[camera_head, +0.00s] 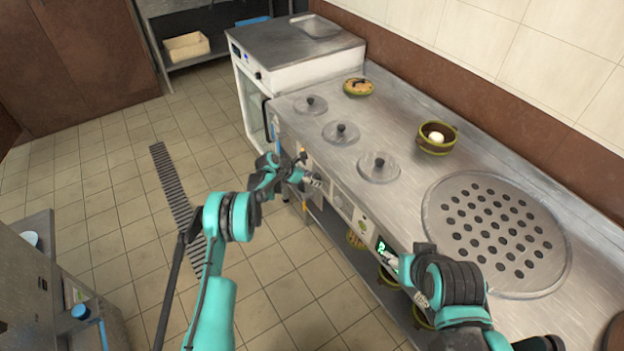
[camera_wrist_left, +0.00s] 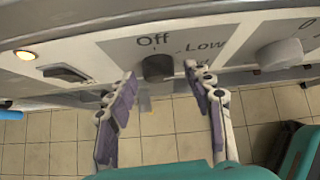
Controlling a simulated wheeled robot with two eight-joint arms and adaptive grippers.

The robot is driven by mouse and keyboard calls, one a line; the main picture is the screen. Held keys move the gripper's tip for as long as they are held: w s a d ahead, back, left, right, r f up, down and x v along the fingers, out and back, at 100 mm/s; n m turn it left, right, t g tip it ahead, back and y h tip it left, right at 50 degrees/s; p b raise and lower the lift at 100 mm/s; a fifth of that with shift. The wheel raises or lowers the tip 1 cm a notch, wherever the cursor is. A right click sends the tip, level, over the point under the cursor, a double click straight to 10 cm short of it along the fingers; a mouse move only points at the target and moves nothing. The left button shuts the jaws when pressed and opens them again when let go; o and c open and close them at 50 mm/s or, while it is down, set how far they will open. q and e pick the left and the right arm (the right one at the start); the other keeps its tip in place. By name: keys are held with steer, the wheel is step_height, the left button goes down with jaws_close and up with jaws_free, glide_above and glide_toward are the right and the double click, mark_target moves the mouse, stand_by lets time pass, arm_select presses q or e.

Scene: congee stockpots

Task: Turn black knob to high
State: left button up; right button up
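The black knob (camera_wrist_left: 158,67) is on the light front panel (camera_wrist_left: 110,48) in the left wrist view. The labels "Off" above it and "Low" to its upper right are readable; no "High" label shows. My left gripper (camera_wrist_left: 160,76) is open, one finger on each side of the knob, with visible gaps to it. In the head view my left gripper (camera_head: 305,172) is at the counter's front panel, and its arm hides the knob. My right gripper (camera_head: 398,268) is low at the panel further right; its fingers are too unclear to judge.
A grey-white knob (camera_wrist_left: 279,54) sits right of the black one, and a lit orange lamp (camera_wrist_left: 26,55) and dark switch (camera_wrist_left: 63,73) sit left. Lidded pots (camera_head: 341,133) and a green bowl (camera_head: 436,138) are on the steel counter (camera_head: 405,110). Tiled floor (camera_head: 110,225) is open to the left.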

arm_select(q)
steer(key=c, duration=1)
steer(key=shift+s+d+f+m+t+y, duration=0.15)
steer(key=shift+m+t+y, duration=0.55)
steer(key=shift+t, duration=0.45)
steer(key=shift+s+d+m+t+y, duration=0.15)
steer(key=shift+m+t+y, duration=0.55)
steer(key=shift+t, duration=0.45)
steer(key=o, duration=1.2)
